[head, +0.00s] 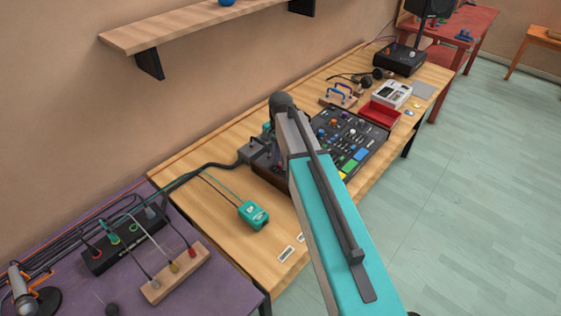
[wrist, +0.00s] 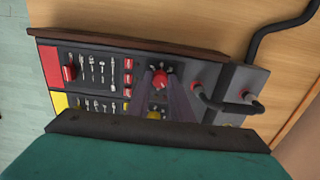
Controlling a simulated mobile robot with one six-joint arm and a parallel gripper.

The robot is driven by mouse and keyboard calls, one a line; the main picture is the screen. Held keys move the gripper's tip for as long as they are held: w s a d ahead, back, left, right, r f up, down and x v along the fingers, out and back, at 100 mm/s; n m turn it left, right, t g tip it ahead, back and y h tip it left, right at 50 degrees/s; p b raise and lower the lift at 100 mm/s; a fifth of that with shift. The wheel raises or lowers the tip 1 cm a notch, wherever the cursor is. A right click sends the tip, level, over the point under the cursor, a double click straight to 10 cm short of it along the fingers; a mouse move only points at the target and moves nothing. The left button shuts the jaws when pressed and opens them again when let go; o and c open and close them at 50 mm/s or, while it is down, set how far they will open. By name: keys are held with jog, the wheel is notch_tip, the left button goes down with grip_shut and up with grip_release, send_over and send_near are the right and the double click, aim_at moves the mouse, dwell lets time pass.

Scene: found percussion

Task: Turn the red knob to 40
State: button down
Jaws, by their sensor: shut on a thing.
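The red knob (wrist: 161,79) is on the dark panel of a control box (wrist: 88,46) in the wrist view. My gripper (wrist: 160,85) is over the panel, its two fingers on either side of the red knob and shut on it. The knob's pointer and any scale marks around it are too small to read. In the head view my arm covers the left part of the control box (head: 352,138), and the red knob is hidden there.
A yellow knob (wrist: 154,115) sits near the red one. Black cables (wrist: 213,105) plug into the box's side. In the head view, a teal box (head: 254,215) lies on the table to the left, and a red tray (head: 380,114) stands behind the control box.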

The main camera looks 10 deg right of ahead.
jog(key=shift+s, duration=0.1)
jog(key=c, duration=1.6)
grip_release()
jog(key=shift+r, duration=0.15)
jog(key=shift+r+b, duration=1.7)
jog(key=shift+r, duration=5.05)
